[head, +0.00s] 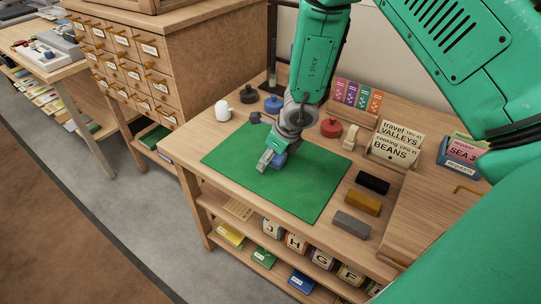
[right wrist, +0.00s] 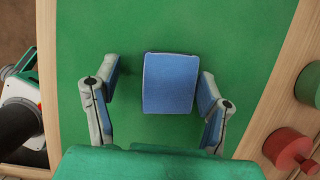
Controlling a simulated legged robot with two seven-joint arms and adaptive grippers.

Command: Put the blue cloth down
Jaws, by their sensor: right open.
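The blue cloth (right wrist: 169,84) is a small folded rectangle on the green mat (head: 232,165). In the right wrist view it lies between the fingers of my right gripper (right wrist: 160,76), with green showing on both sides, so neither finger touches it. In the head view my right gripper (head: 268,161) is low over the middle of the mat. It partly hides the blue cloth (head: 281,159) there. The right gripper is open and empty. My left gripper is not in view.
At right stand card holders (head: 394,148) and several dark and ochre blocks (head: 362,202). The mat's left and front parts are clear.

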